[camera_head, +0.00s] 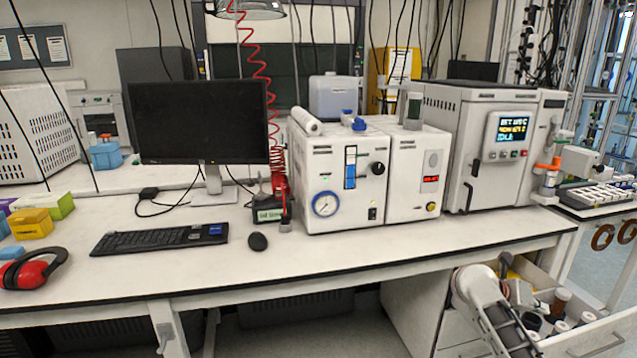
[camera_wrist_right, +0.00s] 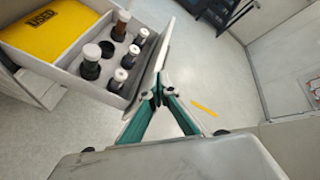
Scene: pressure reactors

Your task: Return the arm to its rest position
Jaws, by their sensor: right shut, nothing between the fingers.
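My right gripper (camera_wrist_right: 162,92) shows in the right wrist view with its green-sided fingers together and nothing between them. It is beside the front panel of an open drawer (camera_wrist_right: 140,85); I cannot tell whether they touch. In the head view my right arm is at the lower right, in front of the same open drawer (camera_head: 585,340), and hides part of it. My left arm and gripper are not in view.
The drawer holds several capped bottles (camera_wrist_right: 122,72) and a yellow box (camera_wrist_right: 55,30) marked USED. The bench (camera_head: 400,248) above carries a keyboard (camera_head: 160,238), monitor (camera_head: 200,122) and white instruments (camera_head: 340,180).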

